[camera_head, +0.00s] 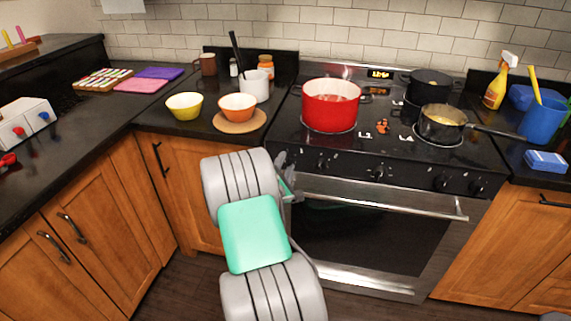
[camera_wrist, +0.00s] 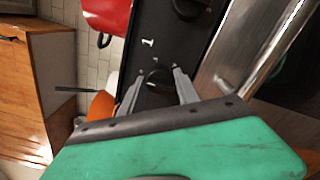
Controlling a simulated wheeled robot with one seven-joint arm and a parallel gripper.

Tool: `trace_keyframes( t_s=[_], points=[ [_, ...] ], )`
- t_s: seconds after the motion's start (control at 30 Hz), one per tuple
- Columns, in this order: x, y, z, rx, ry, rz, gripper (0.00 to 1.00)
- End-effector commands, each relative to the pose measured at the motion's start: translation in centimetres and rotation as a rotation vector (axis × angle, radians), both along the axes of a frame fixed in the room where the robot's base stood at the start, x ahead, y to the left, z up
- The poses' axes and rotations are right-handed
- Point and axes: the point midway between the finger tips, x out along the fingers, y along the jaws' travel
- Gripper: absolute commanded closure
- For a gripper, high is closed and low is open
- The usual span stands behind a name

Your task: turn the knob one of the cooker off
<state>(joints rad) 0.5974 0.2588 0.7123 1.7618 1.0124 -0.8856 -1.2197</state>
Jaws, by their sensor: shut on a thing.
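The cooker (camera_head: 350,240) is a black and steel range with a row of dark knobs along its front panel. The leftmost knob (camera_head: 282,159) is at the panel's left end, partly hidden by my arm. My gripper (camera_head: 287,178) reaches it from the front and is mostly hidden behind my wrist in the head view. In the wrist view, the two grey fingers of my gripper (camera_wrist: 158,75) are on either side of this dark knob (camera_wrist: 157,78) and shut on it. A white mark "1" shows on the panel by it. The knob's exact angle is hard to read.
A red pot (camera_head: 330,108) sits on the left front burner, a dark pan (camera_head: 442,122) with food on the right front. The steel oven handle (camera_head: 385,196) runs just below the knobs. Bowls (camera_head: 238,106) stand on the left counter. Open floor lies in front.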

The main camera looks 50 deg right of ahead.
Motion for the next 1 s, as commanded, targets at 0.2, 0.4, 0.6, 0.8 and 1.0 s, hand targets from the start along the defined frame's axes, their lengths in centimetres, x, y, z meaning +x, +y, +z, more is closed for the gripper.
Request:
trace_keyframes(
  t_s=[0.2, 0.4, 0.6, 0.8, 1.0],
  points=[
    [0.0, 0.0, 0.0, -0.001, 0.000, 0.001, 1.00],
    [0.0, 0.0, 0.0, 0.000, 0.000, 0.000, 0.49],
    [0.0, 0.0, 0.0, 0.000, -0.001, 0.000, 0.40],
    [-0.1, 0.4, -0.1, 0.000, 0.001, 0.001, 0.40],
    [-1.4, 3.8, -0.3, 0.001, 0.002, 0.005, 0.40]
  ],
)
